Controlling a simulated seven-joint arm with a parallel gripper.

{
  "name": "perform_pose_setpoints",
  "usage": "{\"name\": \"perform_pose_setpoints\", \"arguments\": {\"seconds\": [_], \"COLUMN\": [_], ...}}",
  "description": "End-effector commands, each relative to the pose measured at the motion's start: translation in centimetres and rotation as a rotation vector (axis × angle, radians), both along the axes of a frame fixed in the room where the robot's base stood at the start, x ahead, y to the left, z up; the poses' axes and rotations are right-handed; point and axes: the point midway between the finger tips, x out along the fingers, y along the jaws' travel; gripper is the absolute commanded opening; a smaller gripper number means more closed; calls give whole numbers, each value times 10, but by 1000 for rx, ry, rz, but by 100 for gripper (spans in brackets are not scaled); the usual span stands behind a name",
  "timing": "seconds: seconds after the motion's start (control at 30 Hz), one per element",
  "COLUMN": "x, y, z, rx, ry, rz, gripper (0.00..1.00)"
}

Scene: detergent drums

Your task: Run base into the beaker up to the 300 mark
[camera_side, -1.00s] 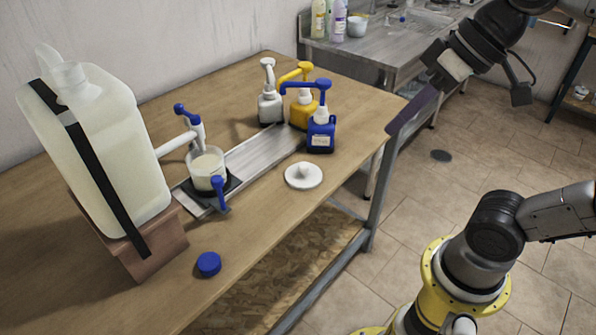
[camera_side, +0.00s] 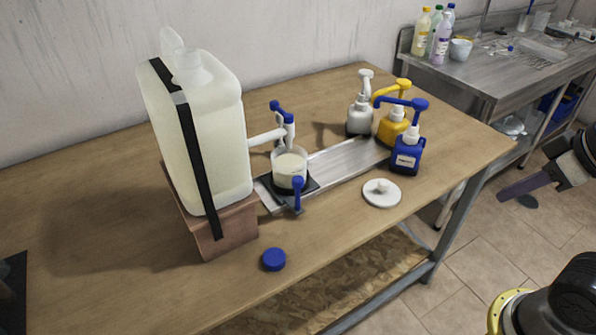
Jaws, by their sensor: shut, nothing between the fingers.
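A clear beaker (camera_side: 289,175) with whitish liquid in it stands on a black pad (camera_side: 311,187) on a metal strip. Its scale marks are too small to read. A large translucent drum (camera_side: 218,150) with a black strap stands on a brown block (camera_side: 228,228). Its white tap (camera_side: 266,137) with a blue lever (camera_side: 281,110) reaches over the beaker. I cannot tell whether liquid runs. A second blue lever (camera_side: 297,190) stands at the beaker's front. My gripper (camera_side: 505,194) is shut and empty, off the table's right end, far from the tap; its wrist is partly cut off.
White (camera_side: 361,116), yellow (camera_side: 393,126) and blue (camera_side: 406,157) pump bottles stand at the strip's far end. A white lid (camera_side: 381,193) and a blue cap (camera_side: 273,259) lie near the front edge. A steel bench (camera_side: 497,78) with bottles stands behind right. The table's left part is mostly clear.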

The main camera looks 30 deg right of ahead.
Motion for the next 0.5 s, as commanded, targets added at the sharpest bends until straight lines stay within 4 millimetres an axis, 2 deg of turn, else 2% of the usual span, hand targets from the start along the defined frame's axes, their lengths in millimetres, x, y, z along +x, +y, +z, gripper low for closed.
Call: {"name": "perform_pose_setpoints", "arguments": {"seconds": [0.27,0.37,0.5], "x": [3,24,77], "y": [0,6,20], "z": [2,17,71], "rx": [-19,-41,-68], "ry": [-15,-128,-414], "rz": [35,117,225], "gripper": [0,0,0]}}
